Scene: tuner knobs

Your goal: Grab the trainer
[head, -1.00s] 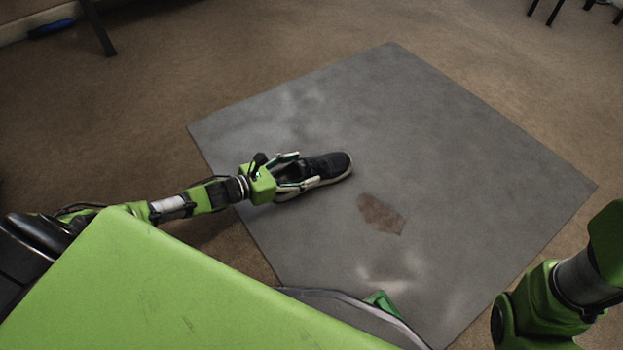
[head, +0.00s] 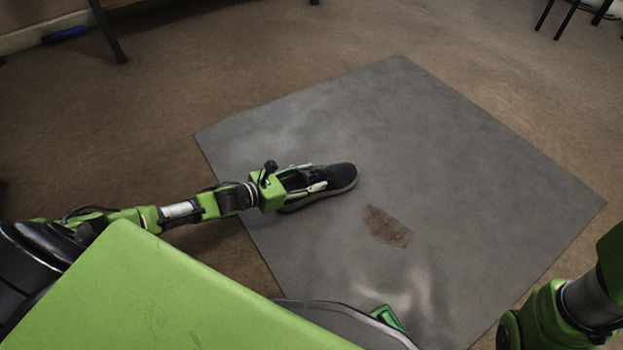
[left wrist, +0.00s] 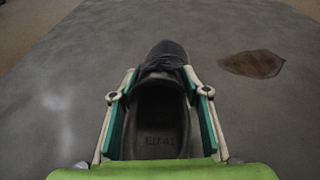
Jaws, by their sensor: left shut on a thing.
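The trainer (head: 335,178) is a dark shoe with a pale sole on the grey mat (head: 470,150), its toe pointing right in the head view. My left gripper (head: 308,180) is shut on it, one finger along each side near the heel and opening. In the left wrist view the trainer (left wrist: 163,58) points away from me, its dark laces and the insole marking "EU 41" showing between the fingers of my left gripper (left wrist: 159,90). I cannot tell whether the sole touches the mat.
A reddish-brown patch (head: 387,227) lies on the mat just right of and below the trainer. Brown carpet (head: 300,50) surrounds the mat. The mat's right half is clear.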

